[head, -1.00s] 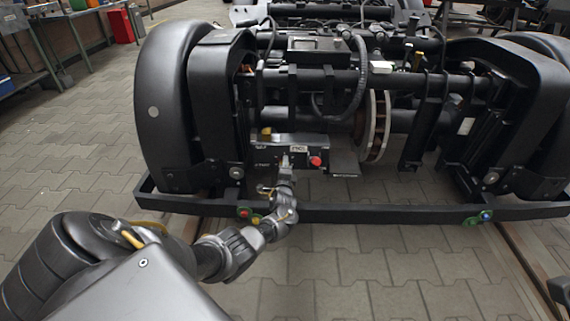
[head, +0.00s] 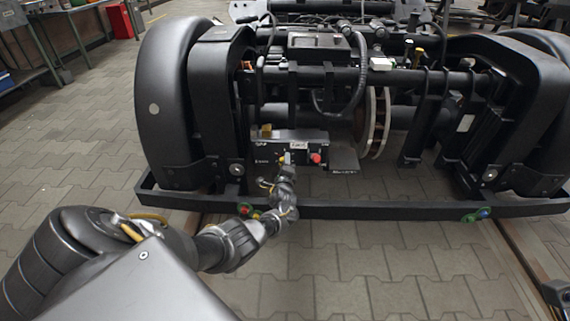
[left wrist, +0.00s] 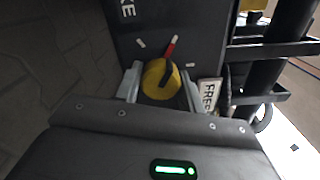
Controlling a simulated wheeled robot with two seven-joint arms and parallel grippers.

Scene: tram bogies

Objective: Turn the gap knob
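The gap knob (left wrist: 156,84) is a round yellow knob with a black grip bar, seen in the left wrist view on a dark panel. Its bar slants up and right, close to a red mark (left wrist: 171,47). My left gripper (left wrist: 161,74) has one grey finger on each side of the knob, with narrow gaps and no clear contact. In the head view my left gripper (head: 284,168) is at the front of the dark control box (head: 262,160) and hides part of it.
A red button (head: 316,158) sits on the box, right of my gripper. A label reading FREE (left wrist: 209,95) is beside the knob. A black frame bar (head: 380,211) runs below the box. A large wheel cover (head: 165,105) stands left; the paved floor in front is clear.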

